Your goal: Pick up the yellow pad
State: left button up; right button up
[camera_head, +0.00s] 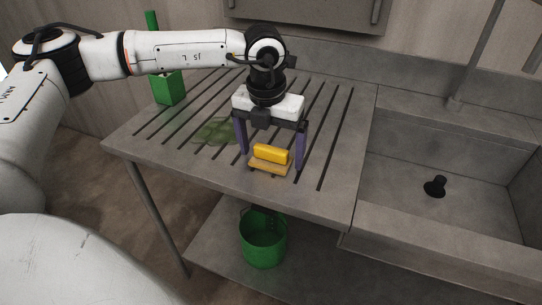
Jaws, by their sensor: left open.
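The yellow pad (271,153) is a small bright block. It rests on a tan, thin base (268,168) on the slatted grey counter, near its front edge. My left gripper (270,162) comes down from above with its two purple fingers spread, one on each side of the pad. The fingers are open, and gaps show between them and the pad. My right gripper is not in view.
The slatted counter (335,165) has a green crumpled cloth (216,131) left of the pad. A green holder (168,88) with an upright handle stands at the back left. A sink (460,190) is on the right. A green bucket (263,247) stands on the shelf below.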

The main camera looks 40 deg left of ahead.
aim_at(271, 148)
pick_arm(q)
jog(key=c, duration=1.2)
jog(key=shift+o, duration=0.2)
notch_tip(271, 148, up, 10)
jog(key=shift+r, duration=0.1)
